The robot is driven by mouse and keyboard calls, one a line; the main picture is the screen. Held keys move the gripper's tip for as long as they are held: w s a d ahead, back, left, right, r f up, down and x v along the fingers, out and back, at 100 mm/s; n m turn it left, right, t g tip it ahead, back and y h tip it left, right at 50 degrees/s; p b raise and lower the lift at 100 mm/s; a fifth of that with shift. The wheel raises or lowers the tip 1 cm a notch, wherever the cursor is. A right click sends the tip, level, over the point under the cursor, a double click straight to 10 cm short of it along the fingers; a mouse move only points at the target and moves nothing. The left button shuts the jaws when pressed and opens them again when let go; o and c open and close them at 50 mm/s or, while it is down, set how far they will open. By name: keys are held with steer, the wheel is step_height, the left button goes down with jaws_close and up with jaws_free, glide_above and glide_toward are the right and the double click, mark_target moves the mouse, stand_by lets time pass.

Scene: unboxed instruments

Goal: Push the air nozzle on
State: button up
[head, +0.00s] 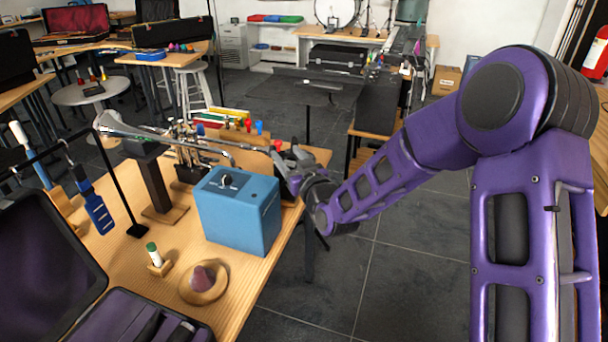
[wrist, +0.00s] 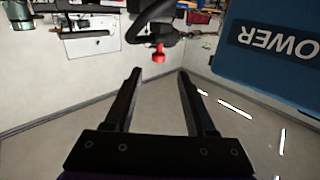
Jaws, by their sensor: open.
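A blue box (head: 238,215) with a dark knob on top stands at the table's right edge in the head view. Its blue face (wrist: 285,75) fills the upper right of the wrist view, with lettering partly cut off by the frame. My gripper (wrist: 159,76) is open and empty, fingers apart. Just beyond the fingertips is a small red tip (wrist: 157,55) on a curved black part; it may be the air nozzle, but I cannot be sure. In the head view my gripper (head: 287,163) is behind the box's right side, its fingers partly hidden among other things.
The wooden table (head: 262,295) holds a brass-type instrument (head: 165,132), a round wooden dish (head: 190,297), a small green-capped piece (head: 152,252) and an open case (head: 40,255). A black music stand (head: 318,88) is behind. Grey floor (head: 400,275) is clear right of the table.

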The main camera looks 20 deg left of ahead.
steer(key=v, duration=0.9)
steer(key=shift+s+d, duration=0.15)
